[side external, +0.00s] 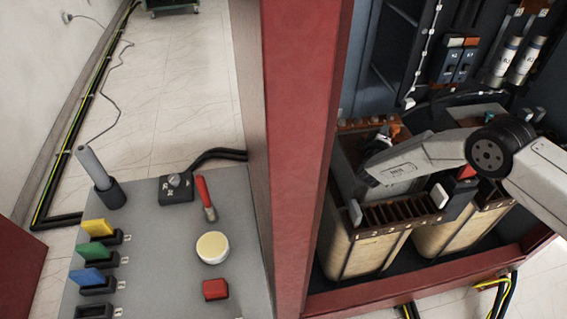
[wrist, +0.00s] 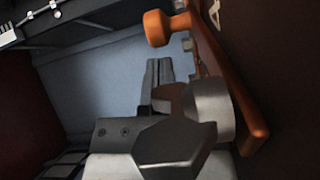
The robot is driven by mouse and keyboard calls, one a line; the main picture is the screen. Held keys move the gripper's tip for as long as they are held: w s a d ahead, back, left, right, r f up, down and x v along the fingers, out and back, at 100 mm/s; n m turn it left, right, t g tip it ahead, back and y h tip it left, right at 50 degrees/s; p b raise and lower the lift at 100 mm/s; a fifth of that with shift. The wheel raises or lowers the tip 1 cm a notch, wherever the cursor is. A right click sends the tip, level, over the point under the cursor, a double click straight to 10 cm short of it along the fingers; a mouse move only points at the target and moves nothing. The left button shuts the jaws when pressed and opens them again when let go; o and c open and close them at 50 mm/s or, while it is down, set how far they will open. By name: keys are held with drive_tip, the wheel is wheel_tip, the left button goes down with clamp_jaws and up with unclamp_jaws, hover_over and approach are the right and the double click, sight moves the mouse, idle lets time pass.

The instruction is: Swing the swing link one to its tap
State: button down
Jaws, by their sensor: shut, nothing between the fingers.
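A copper-coloured bar (wrist: 235,95) runs down the right side of the wrist view and looks like a link; I cannot tell for certain that it is swing link one. A rounded copper-coloured knob (wrist: 158,28) stands out from its upper part. My gripper (wrist: 158,72) is shut and empty, with its fingertips left of the bar and below the knob. In the side view my gripper (side external: 372,172) is low over the left transformer coil (side external: 362,245), inside the cabinet. My arm hides part of the connections there. I cannot make out which part is the tap.
A red cabinet post (side external: 300,150) stands left of the transformer. Breakers (side external: 458,60) and fuses (side external: 512,55) are on the back panel. A grey bench (side external: 150,260) with coloured blocks, a red-handled tool (side external: 205,195) and a round cream disc (side external: 212,247) is outside the cabinet.

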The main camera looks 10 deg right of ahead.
drive_tip(key=shift+w+d, duration=0.2)
drive_tip(key=shift+w, duration=0.1)
idle(0.4)
drive_tip(key=shift+d+m+g+h, duration=0.1)
drive_tip(key=shift+m+g+h, duration=0.2)
drive_tip(key=shift+m, duration=0.1)
drive_tip(key=shift+d+m+g+h, duration=0.2)
drive_tip(key=shift+m+g+h, duration=0.5)
drive_tip(key=shift+h, duration=0.1)
drive_tip(key=shift+d+m+g+h, duration=0.2)
drive_tip(key=shift+m+g+h, duration=0.5)
drive_tip(key=shift+h, duration=0.1)
drive_tip(key=shift+g, duration=0.3)
drive_tip(key=shift+s+d+m+g+h, duration=0.25)
drive_tip(key=shift+d+m+g+h, duration=0.2)
drive_tip(key=shift+m+g+h, duration=0.4)
drive_tip(key=shift+s+a+g, duration=0.15)
drive_tip(key=shift+g, duration=0.1)
drive_tip(key=shift+s+d+v, duration=0.15)
drive_tip(key=shift+s+v, duration=0.15)
drive_tip(key=shift+v, duration=1.25)
drive_tip(key=shift+s+d+v, duration=0.15)
drive_tip(key=shift+s+v, duration=0.15)
drive_tip(key=shift+v, duration=1.3)
drive_tip(key=shift+s+d+v, duration=0.15)
drive_tip(key=shift+s+v, duration=0.2)
drive_tip(key=shift+v, duration=1.2)
